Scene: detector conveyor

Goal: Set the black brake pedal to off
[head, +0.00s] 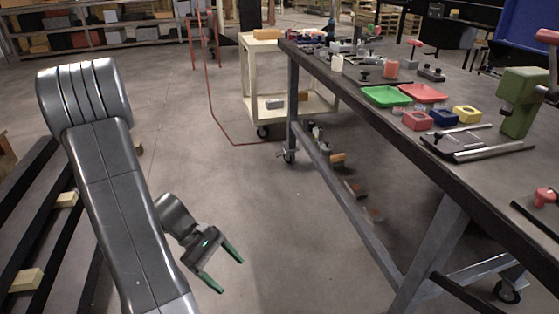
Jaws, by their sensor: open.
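I cannot make out a black brake pedal for certain. A caster (289,156) under the far leg of the workbench has a small part sticking out at its side, too small to identify. Another dark caster (508,291) is under the near end of the bench, at the lower right. My gripper (231,276) has green fingers spread apart. It is empty, over the open floor left of the bench, and apart from both casters.
The long workbench (468,181) carries trays, coloured blocks and a green device (523,103). A cream cart (248,77) stands beyond it, with a red cable (212,105) on the floor. Dark rails (62,218) lie at left. The middle floor is clear.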

